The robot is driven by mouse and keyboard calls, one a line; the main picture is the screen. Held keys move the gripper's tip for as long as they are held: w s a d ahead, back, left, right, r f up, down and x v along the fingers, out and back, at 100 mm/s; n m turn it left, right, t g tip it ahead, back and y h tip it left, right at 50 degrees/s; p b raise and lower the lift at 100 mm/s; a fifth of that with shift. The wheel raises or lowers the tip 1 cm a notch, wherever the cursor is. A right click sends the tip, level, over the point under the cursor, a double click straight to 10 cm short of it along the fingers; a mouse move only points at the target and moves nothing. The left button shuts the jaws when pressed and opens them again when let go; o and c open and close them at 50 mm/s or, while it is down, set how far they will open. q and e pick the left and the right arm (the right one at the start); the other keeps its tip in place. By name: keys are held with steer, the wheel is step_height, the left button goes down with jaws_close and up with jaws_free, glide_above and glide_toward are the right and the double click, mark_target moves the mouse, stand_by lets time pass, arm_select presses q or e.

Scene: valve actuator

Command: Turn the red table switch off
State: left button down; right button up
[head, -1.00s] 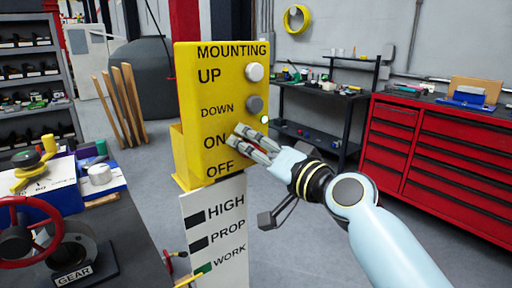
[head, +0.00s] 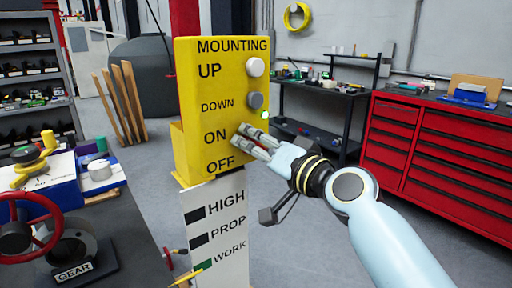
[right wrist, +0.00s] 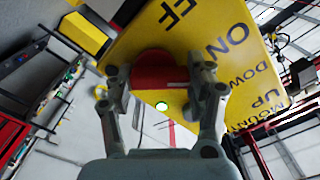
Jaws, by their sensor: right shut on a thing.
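A yellow control box (head: 212,120) stands on a white post, with MOUNTING, UP, DOWN, ON and OFF lettered on its front. My right gripper (head: 240,134) reaches in from the right and covers the place beside ON and OFF, so the red switch is hidden in the head view. In the right wrist view, the round red switch (right wrist: 155,70) sits on the yellow face between the two fingers of the right gripper (right wrist: 160,84). The fingers are shut on it. A small green light (right wrist: 161,106) glows beside it. My left gripper is not in view.
A white round button (head: 255,67) and a grey one (head: 255,101) sit above my right gripper. A red handwheel (head: 20,232) stands on the left bench. A red drawer cabinet (head: 430,150) stands at right.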

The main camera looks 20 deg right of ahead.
steer(key=n+b, duration=0.5)
steer(key=shift+f+n+b, duration=0.3)
steer(key=shift+f, duration=0.1)
steer(key=n+b, duration=0.3)
steer(key=shift+a+n, duration=0.1)
steer(key=shift+n, duration=0.2)
steer(key=n+b, duration=0.3)
steer(key=n, duration=0.1)
steer(key=shift+f, duration=0.1)
steer(key=shift+n+b, duration=1.1)
steer(key=shift+n, duration=0.8)
steer(key=o, duration=1.2)
steer(key=shift+s, duration=0.1)
steer(key=v, duration=1.2)
